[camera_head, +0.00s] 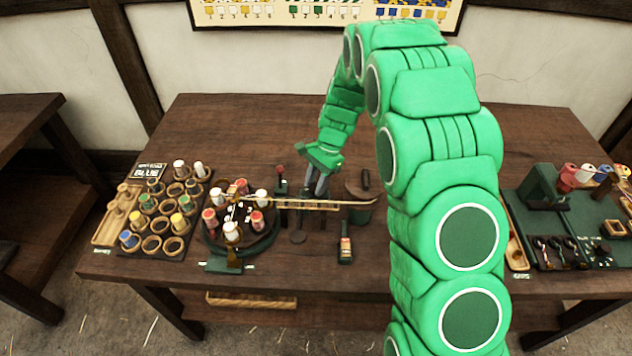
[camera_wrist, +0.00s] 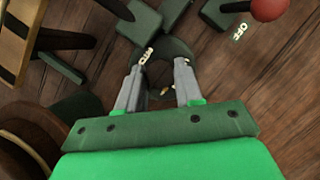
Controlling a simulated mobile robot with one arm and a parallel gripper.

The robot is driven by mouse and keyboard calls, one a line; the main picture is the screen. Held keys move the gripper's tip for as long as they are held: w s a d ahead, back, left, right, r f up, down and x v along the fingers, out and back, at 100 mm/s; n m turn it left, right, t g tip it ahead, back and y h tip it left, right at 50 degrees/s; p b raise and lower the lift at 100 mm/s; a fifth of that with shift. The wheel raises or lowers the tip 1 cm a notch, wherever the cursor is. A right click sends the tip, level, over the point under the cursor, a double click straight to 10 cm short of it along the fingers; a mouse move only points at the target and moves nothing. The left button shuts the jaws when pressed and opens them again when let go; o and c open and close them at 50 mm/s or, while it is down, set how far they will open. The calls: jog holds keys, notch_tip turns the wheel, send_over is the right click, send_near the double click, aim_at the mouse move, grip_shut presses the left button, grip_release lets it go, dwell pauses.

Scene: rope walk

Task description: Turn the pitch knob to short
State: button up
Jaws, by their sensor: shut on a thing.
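My gripper (camera_head: 318,188) reaches down to the middle of the table. In the wrist view its two grey fingers (camera_wrist: 158,72) are shut on the dark round pitch knob (camera_wrist: 172,48), one on each side. Small pale lettering (camera_wrist: 146,56) shows beside the left fingertip, too blurred to read surely. More pale marks lie between the fingers. I cannot tell which setting the knob points to. In the head view the knob is hidden by my gripper.
A red-balled lever (camera_wrist: 268,8) stands near an OFF label (camera_wrist: 242,32); it also shows in the head view (camera_head: 280,170). A pale wooden bar (camera_head: 310,205) runs close in front. The table's back is clear.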

dwell(0.3)
jog(key=o, duration=1)
jog(key=shift+o, duration=0.2)
jog(key=v, duration=0.8)
